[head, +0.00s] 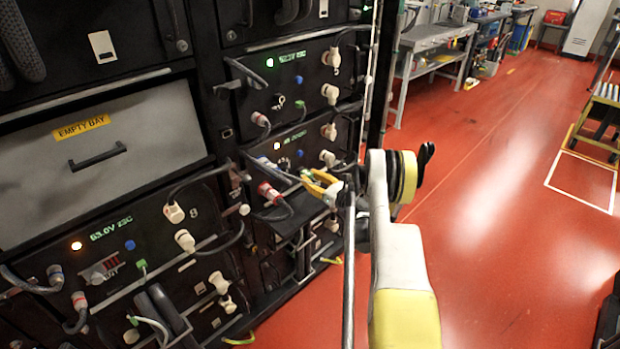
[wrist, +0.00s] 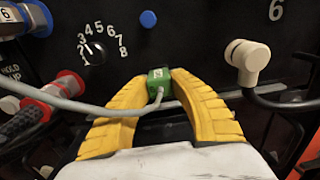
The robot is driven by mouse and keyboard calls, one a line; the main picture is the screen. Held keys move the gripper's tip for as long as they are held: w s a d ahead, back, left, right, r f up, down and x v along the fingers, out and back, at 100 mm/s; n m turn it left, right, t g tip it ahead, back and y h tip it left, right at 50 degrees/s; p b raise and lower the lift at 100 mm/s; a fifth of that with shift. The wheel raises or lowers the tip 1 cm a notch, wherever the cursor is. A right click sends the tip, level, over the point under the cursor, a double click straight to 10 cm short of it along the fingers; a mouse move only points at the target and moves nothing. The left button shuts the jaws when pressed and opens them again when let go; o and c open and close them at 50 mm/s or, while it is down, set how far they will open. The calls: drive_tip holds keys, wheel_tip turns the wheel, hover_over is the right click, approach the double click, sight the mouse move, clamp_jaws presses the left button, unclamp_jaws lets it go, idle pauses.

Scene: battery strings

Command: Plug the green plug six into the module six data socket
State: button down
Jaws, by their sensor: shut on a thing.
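The green plug (wrist: 158,84) is between the two yellow fingertips of my gripper (wrist: 158,90), which is shut on it. A grey cable runs from the plug off to the left. The plug is close to the black front of module six (wrist: 190,40), marked with a 6 at the upper right. The data socket is not visible; the plug or fingers may hide it, and I cannot tell whether the plug touches it. In the head view my gripper (head: 322,186) reaches left to the rack, with the green plug (head: 307,172) small at its tips.
A cream elbow connector (wrist: 247,58) with a black cable is right of the plug. A red-collared connector (wrist: 62,90) is at left. A numbered dial (wrist: 94,54) and blue button (wrist: 148,19) are above. The red floor (head: 480,200) right of my arm is open.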

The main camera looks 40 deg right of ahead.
drive_tip(key=c, duration=1.1)
unclamp_jaws()
drive_tip(key=shift+c, duration=0.2)
drive_tip(key=s, duration=0.7)
drive_tip(key=shift+s+d, duration=0.2)
drive_tip(key=shift+d, duration=0.05)
